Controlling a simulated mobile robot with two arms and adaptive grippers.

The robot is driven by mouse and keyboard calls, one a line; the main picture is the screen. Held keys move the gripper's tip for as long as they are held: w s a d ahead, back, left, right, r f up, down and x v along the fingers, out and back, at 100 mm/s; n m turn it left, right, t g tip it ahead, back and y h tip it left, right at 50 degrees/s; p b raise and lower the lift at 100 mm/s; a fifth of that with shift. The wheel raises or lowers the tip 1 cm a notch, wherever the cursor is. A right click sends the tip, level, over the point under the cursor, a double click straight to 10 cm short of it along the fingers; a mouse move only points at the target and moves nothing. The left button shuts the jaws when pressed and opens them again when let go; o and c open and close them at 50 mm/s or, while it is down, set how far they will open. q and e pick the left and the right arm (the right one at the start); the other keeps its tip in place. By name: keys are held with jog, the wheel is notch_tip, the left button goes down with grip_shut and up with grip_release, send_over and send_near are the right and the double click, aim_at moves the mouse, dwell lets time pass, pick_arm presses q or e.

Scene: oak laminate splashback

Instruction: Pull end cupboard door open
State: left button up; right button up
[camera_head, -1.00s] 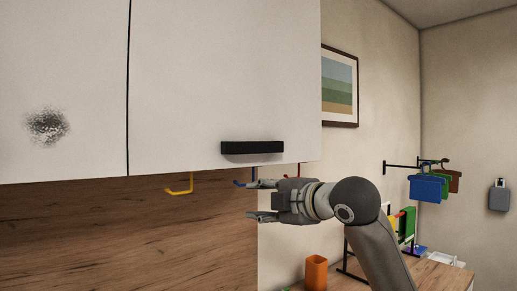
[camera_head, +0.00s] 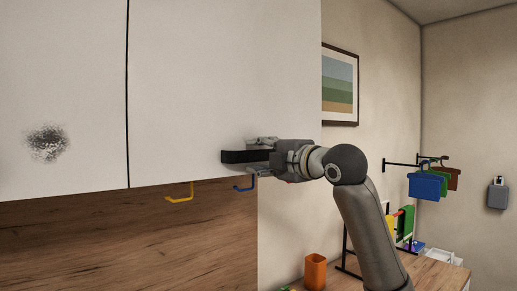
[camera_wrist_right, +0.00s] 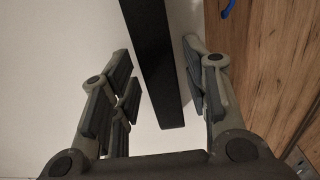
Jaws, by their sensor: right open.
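The white end cupboard door (camera_head: 220,85) hangs at the upper centre in the head view, with a dark seam along its left edge. Its black bar handle (camera_head: 238,156) lies level near the bottom edge. My right gripper (camera_head: 262,153) is at the handle's right part, one finger above and one below. In the right wrist view the handle (camera_wrist_right: 155,70) runs between the open fingers of the gripper (camera_wrist_right: 160,95), nearer the right finger, with a gap on the left. The door looks closed. My left gripper is not in view.
A yellow hook (camera_head: 180,195) and a blue hook (camera_head: 245,183) hang below the cupboard, the blue one close under my gripper. An orange cup (camera_head: 315,271) stands on the wooden counter.

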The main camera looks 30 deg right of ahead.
jog(key=shift+w, duration=0.55)
grip_shut()
